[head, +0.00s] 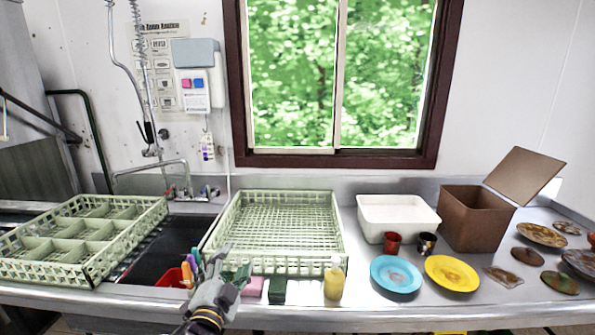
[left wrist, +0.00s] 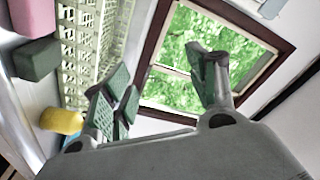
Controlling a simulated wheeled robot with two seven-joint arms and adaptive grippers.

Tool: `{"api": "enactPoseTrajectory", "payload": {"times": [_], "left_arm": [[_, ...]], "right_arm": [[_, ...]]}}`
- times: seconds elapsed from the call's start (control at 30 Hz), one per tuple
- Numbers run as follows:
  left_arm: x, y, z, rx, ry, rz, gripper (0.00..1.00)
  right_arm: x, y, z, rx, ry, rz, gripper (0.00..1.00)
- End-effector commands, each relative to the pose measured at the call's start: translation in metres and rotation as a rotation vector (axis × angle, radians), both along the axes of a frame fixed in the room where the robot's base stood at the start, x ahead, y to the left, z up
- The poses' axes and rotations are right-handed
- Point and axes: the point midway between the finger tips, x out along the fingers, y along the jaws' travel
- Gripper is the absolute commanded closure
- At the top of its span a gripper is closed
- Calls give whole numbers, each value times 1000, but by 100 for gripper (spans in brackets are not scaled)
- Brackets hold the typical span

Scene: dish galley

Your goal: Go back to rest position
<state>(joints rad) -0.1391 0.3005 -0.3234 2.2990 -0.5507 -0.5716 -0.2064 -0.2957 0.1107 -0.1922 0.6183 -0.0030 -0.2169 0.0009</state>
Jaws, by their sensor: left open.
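My left gripper (head: 230,266) is in front of the middle green dish rack, near the counter's front edge. It is open and empty. In the left wrist view its two fingers (left wrist: 164,84) stand wide apart, with only the window and wall behind the gap. The gripper points upward and partly hides the rack's front left corner. My right gripper is in neither view.
Near the gripper are a red pen holder (head: 176,277), a pink block (head: 253,287), a dark green block (head: 278,289) and a yellow bottle (head: 333,281). The middle rack (head: 345,244), white tub (head: 399,218) and blue plate (head: 396,274) stand to its right.

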Motion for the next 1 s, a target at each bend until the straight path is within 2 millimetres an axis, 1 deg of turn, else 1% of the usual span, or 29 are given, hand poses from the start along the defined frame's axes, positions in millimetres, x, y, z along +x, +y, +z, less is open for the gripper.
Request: {"api": "enactPoseTrajectory", "payload": {"times": [0.03, 0.17, 0.2, 0.27, 0.4, 0.47, 0.6, 0.67, 0.8, 1.0], "left_arm": [[-4, 8, -14, -36, 57, 26, 42], [-15, 25, -50, -127, 201, 88, 42], [-20, 29, -62, -154, 247, 109, 42], [-28, 36, -78, -193, 313, 136, 42], [-51, 48, -117, -281, 474, 202, 42], [-63, 52, -133, -316, 542, 230, 42], [-95, 60, -169, -394, 704, 295, 42], [-110, 62, -183, -426, 773, 322, 42], [-148, 64, -212, -493, 934, 382, 42], [-189, 64, -235, -550, 1092, 440, 42]], "right_arm": [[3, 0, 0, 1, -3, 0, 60], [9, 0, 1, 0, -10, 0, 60], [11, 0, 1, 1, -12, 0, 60], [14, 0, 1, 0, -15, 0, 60], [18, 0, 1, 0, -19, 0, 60], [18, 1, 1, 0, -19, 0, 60], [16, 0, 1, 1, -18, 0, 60], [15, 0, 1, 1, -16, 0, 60], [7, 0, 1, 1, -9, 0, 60], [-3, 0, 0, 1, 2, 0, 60]]}}
